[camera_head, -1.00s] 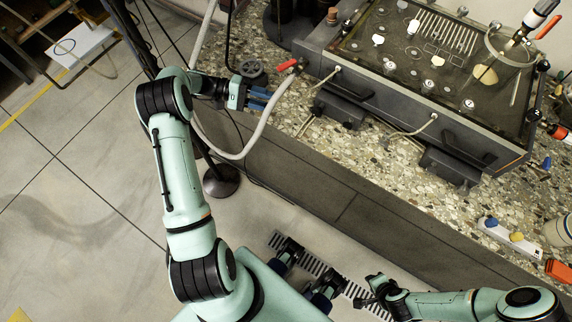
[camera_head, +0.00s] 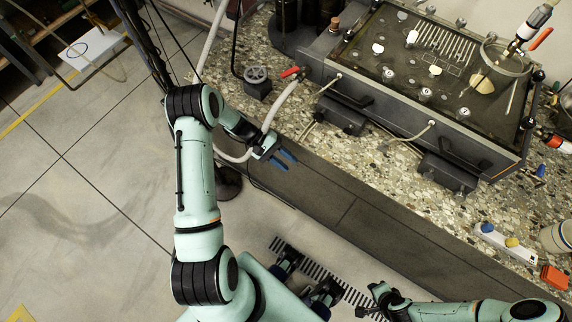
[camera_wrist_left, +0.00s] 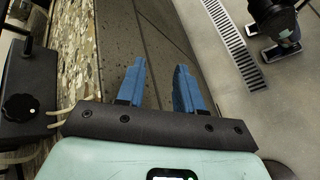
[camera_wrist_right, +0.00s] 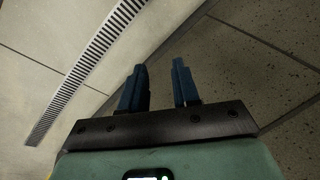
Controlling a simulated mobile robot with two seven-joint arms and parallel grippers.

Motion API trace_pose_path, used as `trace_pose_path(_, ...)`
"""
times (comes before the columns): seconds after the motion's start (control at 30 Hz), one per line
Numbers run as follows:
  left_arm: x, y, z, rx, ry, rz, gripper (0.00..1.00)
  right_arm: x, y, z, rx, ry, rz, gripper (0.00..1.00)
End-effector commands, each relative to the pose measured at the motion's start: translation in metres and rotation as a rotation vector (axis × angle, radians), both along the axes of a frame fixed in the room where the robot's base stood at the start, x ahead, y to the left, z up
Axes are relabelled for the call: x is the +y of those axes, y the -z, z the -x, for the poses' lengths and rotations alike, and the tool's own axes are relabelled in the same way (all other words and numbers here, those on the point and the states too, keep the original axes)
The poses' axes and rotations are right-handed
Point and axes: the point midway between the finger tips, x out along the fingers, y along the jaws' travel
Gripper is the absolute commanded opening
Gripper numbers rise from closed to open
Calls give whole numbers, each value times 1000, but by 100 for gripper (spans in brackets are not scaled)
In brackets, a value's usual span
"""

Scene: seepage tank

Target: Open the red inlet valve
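The red inlet valve handle (camera_head: 290,72) sits at the left end of the dark tank (camera_head: 395,90), where a pale hose meets it. My left gripper (camera_head: 286,157) is open and empty, over the bench's front edge, below the red handle in the head view and apart from it. In the left wrist view its blue fingers (camera_wrist_left: 158,80) are spread, with the bench front and floor beyond; the red handle does not show there. My right gripper (camera_head: 368,303) is low near the floor at the bottom of the head view. Its fingers (camera_wrist_right: 159,85) are apart and empty in the right wrist view.
The pale hose (camera_head: 268,122) hangs over the bench edge, close to my left gripper. A grey round-knobbed fitting (camera_head: 257,80) stands left of the valve. Dark boxes (camera_head: 341,114) line the tank's front. Bare stone benchtop (camera_head: 390,160) lies in front.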

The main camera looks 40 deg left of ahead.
Motion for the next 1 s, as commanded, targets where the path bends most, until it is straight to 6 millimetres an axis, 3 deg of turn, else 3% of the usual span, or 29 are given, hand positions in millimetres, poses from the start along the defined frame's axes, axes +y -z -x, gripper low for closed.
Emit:
trace_pose_path(0.5,-10,12,9,42,20,-32,36,0,-2,-1,-1,0,0,31)
trace_pose_path(0.63,-10,12,9,42,19,-31,0,0,-2,-1,-1,0,0,31)
trace_pose_path(0.77,-15,18,14,60,30,-43,0,1,-2,1,4,-2,-3,31)
trace_pose_path(0.87,-34,40,33,124,72,-97,0,6,-1,8,23,-13,-15,31)
trace_pose_path(1.0,-77,89,90,245,204,-263,0,20,2,28,78,-41,-48,31)
